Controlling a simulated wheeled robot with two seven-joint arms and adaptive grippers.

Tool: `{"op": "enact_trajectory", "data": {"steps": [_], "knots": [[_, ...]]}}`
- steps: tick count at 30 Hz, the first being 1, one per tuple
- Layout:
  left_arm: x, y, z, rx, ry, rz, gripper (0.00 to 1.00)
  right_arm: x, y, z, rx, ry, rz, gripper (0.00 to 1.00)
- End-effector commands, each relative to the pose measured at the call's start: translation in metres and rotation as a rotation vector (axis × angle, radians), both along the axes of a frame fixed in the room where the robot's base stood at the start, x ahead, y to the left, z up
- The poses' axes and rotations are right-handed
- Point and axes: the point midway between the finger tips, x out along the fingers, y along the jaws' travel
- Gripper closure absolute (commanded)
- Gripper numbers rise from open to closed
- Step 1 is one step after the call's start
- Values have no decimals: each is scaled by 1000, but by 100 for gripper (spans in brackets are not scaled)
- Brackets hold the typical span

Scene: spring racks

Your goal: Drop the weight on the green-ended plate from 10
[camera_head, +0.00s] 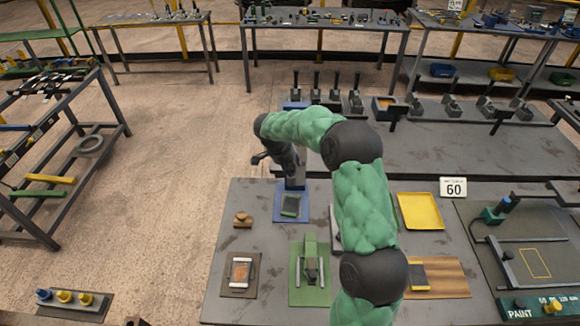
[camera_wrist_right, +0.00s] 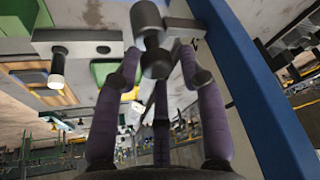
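The drop stand has a blue base (camera_head: 281,216) and an upright column, which shows large and blue in the wrist view (camera_wrist_right: 262,90). A dark plate with a green end (camera_head: 291,206) lies on the base. My right gripper (camera_head: 270,157) is beside the column, above the base, partly hidden by its own arm. In the wrist view its purple fingers (camera_wrist_right: 160,75) are spread around a dark, rounded weight (camera_wrist_right: 155,62), with small gaps showing at the sides. Contact with the weight is unclear. The number 10 cannot be read. My left gripper is out of view.
A green fixture (camera_head: 298,295) and a brown board with a framed pad (camera_head: 240,273) stand in front. A yellow tray (camera_head: 420,211), a 60 sign (camera_head: 453,187) and a paint station (camera_head: 530,311) are at the right. A raised bench with clamps (camera_head: 440,145) lies behind.

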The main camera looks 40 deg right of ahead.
Motion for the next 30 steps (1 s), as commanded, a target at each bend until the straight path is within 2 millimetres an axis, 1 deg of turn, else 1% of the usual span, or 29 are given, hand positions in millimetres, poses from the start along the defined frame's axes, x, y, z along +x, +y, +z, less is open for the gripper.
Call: {"op": "enact_trajectory", "data": {"steps": [10, 14, 17, 27, 30], "knots": [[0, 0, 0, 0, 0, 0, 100, -1, 2, -1, 3, 3, 0, 46], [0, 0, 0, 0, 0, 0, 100, -1, 5, 7, 3, 2, -1, 46], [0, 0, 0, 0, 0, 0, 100, -1, 10, 20, 2, 0, 0, 46], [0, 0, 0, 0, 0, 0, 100, -3, 35, 81, 3, 0, 0, 46], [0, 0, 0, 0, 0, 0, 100, -3, 40, 93, 3, 1, 0, 46]]}}
